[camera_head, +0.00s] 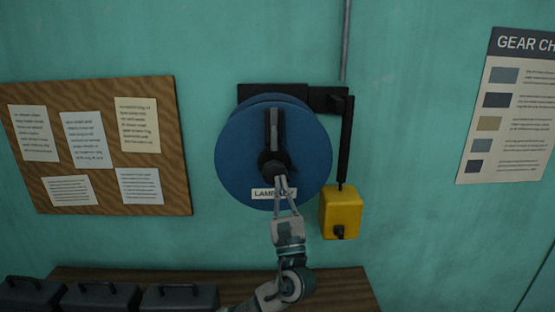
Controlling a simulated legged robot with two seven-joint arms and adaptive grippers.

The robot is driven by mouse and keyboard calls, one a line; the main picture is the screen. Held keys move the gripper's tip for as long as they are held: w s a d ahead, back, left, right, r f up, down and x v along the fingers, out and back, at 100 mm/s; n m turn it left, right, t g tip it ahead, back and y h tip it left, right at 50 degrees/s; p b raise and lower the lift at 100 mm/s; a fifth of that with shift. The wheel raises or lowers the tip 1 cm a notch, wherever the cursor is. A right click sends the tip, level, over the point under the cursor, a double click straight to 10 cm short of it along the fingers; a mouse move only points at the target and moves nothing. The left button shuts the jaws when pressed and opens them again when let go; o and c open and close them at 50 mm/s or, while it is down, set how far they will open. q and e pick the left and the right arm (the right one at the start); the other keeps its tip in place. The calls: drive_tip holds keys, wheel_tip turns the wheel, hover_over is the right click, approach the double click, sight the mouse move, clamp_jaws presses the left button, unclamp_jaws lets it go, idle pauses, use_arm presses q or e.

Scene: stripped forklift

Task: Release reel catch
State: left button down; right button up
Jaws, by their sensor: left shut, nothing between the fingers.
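A round blue reel (310,150) hangs on the teal wall from a black bracket (318,97). A dark upright lever (272,130) runs up the reel's face from a dark hub near its centre. A partly covered white label (262,194) sits on the reel's lower face. My left gripper (281,178) reaches up from below, with its fingertips at the lower edge of the hub. Its fingers are shut and nothing shows between them. I cannot tell whether the tips touch the hub. My right gripper does not show.
A yellow box (341,211) hangs beside the reel under a black bar (346,140). A wooden bench (345,287) stands below, with dark cases (180,297) at its left. A cork board (185,165) and a gear chart (507,105) are on the wall.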

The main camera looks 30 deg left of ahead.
sight(276, 135)
use_arm(q)
drive_tip(key=shift+p+x, duration=1.65)
drive_tip(key=shift+x, duration=3.15)
wheel_tip(276, 135, up, 4)
drive_tip(key=shift+f+p, duration=0.15)
drive_tip(key=shift+p, duration=1.1)
